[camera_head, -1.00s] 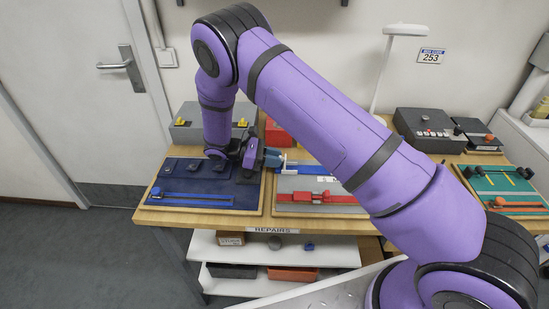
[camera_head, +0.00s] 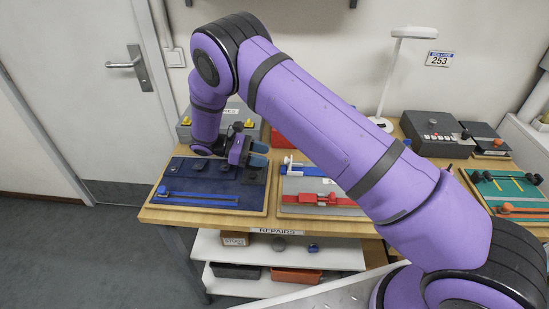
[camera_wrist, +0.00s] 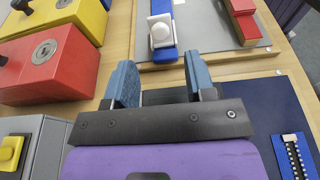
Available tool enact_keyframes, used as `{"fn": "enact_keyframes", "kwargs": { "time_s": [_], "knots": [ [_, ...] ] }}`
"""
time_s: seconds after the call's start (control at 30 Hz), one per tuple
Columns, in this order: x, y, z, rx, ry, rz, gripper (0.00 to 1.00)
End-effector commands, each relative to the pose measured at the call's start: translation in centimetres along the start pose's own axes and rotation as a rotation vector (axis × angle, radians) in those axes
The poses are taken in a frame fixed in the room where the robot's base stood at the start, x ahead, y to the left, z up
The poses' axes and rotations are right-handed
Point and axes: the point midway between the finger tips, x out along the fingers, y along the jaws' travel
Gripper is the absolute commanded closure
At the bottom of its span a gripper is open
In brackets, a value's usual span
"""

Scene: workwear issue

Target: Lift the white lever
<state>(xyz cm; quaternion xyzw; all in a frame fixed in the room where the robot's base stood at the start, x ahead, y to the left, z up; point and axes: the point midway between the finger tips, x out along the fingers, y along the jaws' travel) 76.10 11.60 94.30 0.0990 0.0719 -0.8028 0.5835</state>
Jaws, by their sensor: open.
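The white lever (camera_wrist: 162,32) is a short white handle with a round knob, on a blue strip (camera_wrist: 164,52) in the wrist view. In the head view the white lever (camera_head: 288,163) stands at the left end of the blue strip, on a grey board (camera_head: 290,207). My gripper (camera_head: 264,154) is left of the lever, fingers pointing right towards it. In the wrist view my gripper (camera_wrist: 160,78) is open and empty. Its two blue fingers are apart, with the lever beyond the gap between them and not touched.
A red latch (camera_head: 312,198) lies on the front of the grey board. A navy board (camera_head: 190,172) with a blue slide is below my arm. A red box (camera_wrist: 62,60) and a yellow box (camera_wrist: 88,18) are at left in the wrist view. A lamp (camera_head: 400,75) stands behind.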

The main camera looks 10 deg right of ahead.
Motion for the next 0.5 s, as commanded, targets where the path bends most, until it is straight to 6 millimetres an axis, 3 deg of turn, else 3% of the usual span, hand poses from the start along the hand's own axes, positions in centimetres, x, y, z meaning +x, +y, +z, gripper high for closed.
{"fn": "enact_keyframes", "kwargs": {
  "time_s": [0.2, 0.5],
  "knots": [
    [-3.3, 0.0, -0.1, 0.000, 0.000, 0.000, 0.50],
    [-4.6, 0.0, 0.0, 0.000, -0.001, 0.000, 0.50]
  ]
}}
